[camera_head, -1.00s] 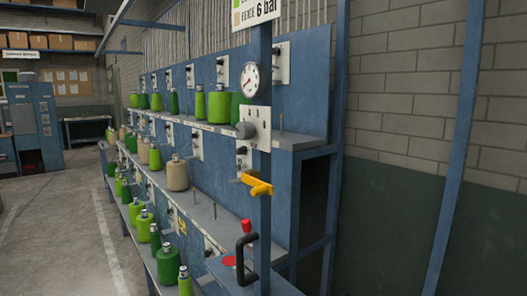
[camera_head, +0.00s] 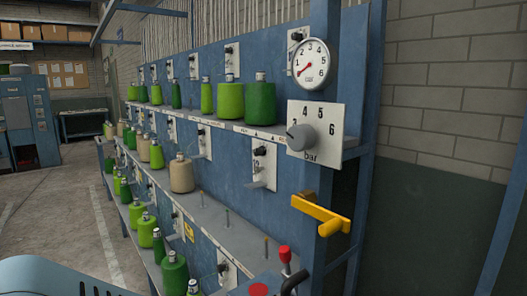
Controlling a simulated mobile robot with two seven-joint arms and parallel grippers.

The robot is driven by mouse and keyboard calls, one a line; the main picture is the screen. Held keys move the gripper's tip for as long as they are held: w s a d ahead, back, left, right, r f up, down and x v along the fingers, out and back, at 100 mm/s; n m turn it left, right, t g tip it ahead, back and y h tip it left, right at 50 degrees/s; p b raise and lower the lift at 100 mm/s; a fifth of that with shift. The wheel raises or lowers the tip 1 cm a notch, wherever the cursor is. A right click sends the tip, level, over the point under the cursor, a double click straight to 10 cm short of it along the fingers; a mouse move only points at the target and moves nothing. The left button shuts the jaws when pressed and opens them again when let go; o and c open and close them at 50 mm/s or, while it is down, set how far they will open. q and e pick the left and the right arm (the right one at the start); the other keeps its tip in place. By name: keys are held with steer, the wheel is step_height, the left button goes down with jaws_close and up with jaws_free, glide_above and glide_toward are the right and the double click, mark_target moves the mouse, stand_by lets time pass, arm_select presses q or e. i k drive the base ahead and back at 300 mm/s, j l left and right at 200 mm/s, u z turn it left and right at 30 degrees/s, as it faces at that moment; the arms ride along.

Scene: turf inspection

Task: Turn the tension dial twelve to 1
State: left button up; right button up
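Several small tension dials with black knobs sit on pale plates along the blue creel rack. The nearest middle-row dial (camera_head: 259,151) has a number on its plate that I cannot read surely. An upper-row dial (camera_head: 296,37) is partly covered by the pressure gauge. A lower dial (camera_head: 222,268) is near the bottom edge. I cannot tell which dial is number twelve, nor read any dial's setting. Neither of my grippers is in view.
Green and beige yarn cones (camera_head: 181,173) line the rack shelves. At the rack's near end are a round gauge (camera_head: 312,64), a grey bar knob (camera_head: 302,137), a yellow lever (camera_head: 321,214) and a red-topped part (camera_head: 285,254). Open floor (camera_head: 65,215) lies left.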

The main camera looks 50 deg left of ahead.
mark_target(258, 152)
steer(key=j+z, duration=0.15)
steer(key=j, duration=1.85)
